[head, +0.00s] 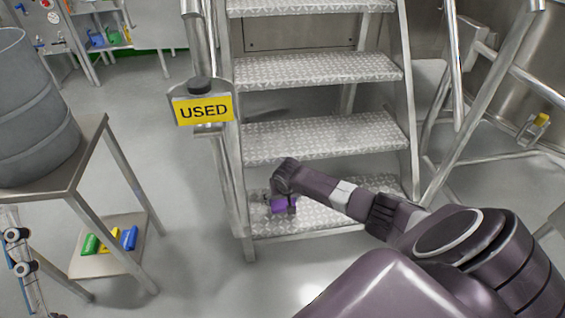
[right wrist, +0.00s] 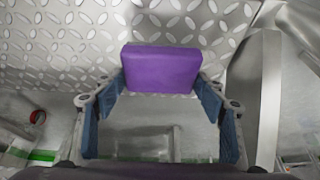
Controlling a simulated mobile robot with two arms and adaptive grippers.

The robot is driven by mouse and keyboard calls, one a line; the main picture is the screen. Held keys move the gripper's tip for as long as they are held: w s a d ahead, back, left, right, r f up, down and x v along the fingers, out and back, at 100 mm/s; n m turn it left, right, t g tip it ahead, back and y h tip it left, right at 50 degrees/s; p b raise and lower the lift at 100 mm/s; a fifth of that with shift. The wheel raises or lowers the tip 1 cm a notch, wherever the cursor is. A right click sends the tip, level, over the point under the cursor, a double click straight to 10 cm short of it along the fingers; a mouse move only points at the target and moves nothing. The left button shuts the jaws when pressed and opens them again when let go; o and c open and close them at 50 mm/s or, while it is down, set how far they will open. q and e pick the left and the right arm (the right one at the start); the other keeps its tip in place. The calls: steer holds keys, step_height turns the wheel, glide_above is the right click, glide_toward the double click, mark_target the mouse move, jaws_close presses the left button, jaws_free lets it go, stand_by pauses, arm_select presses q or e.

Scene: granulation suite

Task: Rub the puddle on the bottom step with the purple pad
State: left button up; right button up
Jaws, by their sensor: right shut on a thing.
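The purple pad (head: 278,206) is at the left part of the bottom step (head: 325,219), a grey tread plate with a raised pattern. My right gripper (head: 287,200) is shut on the pad and reaches down from the right. In the right wrist view the pad (right wrist: 161,69) sits between the blue-lined fingers of the gripper (right wrist: 161,84), with the patterned metal (right wrist: 60,45) behind it. I cannot tell whether the pad touches the step. I cannot make out the puddle; my arm and the pad cover part of the step.
A yellow USED sign (head: 204,109) hangs by the left stair post. A side table (head: 88,150) bearing a grey drum (head: 32,110) stands at left, with several coloured items on its lower shelf. Metal rails (head: 480,110) stand at right. Floor between table and stairs is clear.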

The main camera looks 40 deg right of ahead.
steer(key=shift+r+p, duration=0.5)
steer(key=shift+r, duration=0.05)
steer(key=shift+r+p, duration=0.45)
steer(key=shift+p, duration=0.05)
steer(key=shift+r+p, duration=0.45)
steer(key=shift+p, duration=0.1)
steer(key=shift+r, duration=0.25)
arm_select(q)
step_height(320, 180, down, 21)
steer(key=w+a+g+y+p, duration=0.1)
steer(key=w+a+g+y, duration=0.1)
steer(key=g, duration=0.9)
steer(key=shift+w+a+r+y, duration=0.2)
steer(key=shift+w+a+y, duration=0.15)
steer(key=shift+y, duration=0.45)
arm_select(e)
steer(key=shift+r, duration=0.2)
arm_select(q)
steer(key=shift+s, duration=0.1)
